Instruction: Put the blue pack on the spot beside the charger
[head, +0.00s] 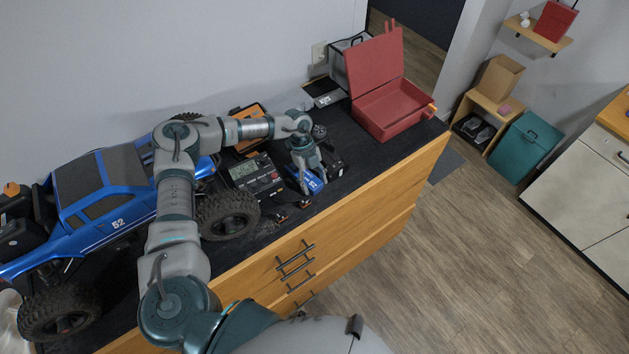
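The blue pack (314,185), with white lettering, is low over or on the dark bench top, just right of the charger (256,174). The charger is a black box with a small grey screen. My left gripper (312,183) points down at the pack, with its two fingers apart and at the pack. The fingers partly hide the pack. I cannot tell whether they grip it or whether the pack touches the bench. My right gripper is not in view.
A blue RC truck (106,207) with big tyres fills the bench's left side. An open red case (391,108) stands at the right end. An orange-and-black case (248,118) lies behind the charger. Small black parts (280,215) lie near the front edge.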

